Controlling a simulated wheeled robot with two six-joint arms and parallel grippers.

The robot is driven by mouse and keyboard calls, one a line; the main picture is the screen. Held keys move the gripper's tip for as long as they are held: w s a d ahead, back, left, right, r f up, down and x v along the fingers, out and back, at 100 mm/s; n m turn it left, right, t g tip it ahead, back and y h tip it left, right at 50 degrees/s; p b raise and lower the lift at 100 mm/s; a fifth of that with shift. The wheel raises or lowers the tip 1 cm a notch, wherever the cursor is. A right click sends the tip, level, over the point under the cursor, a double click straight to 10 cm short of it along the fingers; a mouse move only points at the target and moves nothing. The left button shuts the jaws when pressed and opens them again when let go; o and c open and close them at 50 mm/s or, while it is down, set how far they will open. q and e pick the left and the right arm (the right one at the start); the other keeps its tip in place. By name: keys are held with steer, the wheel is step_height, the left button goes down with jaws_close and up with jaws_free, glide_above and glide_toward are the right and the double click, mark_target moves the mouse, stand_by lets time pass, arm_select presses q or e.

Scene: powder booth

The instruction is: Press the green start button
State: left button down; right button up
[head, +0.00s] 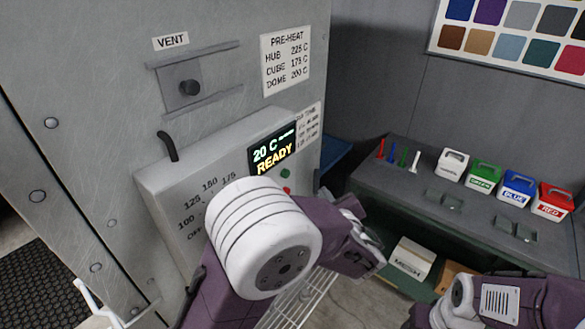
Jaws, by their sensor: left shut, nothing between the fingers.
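The green start button (285,173) is a small round spot on the control box, just below the right end of the display. A red button (287,190) sits right below it. My left gripper (371,258) is to the right of and below the buttons, apart from them, in front of the shelf area. It is shut and empty. My left arm's white joint covers the lower part of the control box. My right arm shows at the bottom right, but its gripper is out of view.
The control box (160,190) juts from the grey booth wall, with a dial scale and a display (272,150) reading 20 C READY. To the right, a bench (420,185) holds white, green, blue and red boxes. A wire rack (305,295) lies below my left arm.

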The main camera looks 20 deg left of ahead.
mark_target(286, 174)
stand_by(0.3)
arm_select(q)
steer(key=w+a+b, duration=0.1)
steer(key=w+a, duration=0.2)
steer(key=a, duration=0.5)
steer(key=shift+b, duration=0.4)
steer(key=shift+a, duration=0.1)
steer(key=shift+f, duration=0.1)
stand_by(1.5)
steer(key=shift+w+a+b, duration=0.15)
steer(key=shift+a+b, duration=0.25)
steer(key=shift+b, duration=0.05)
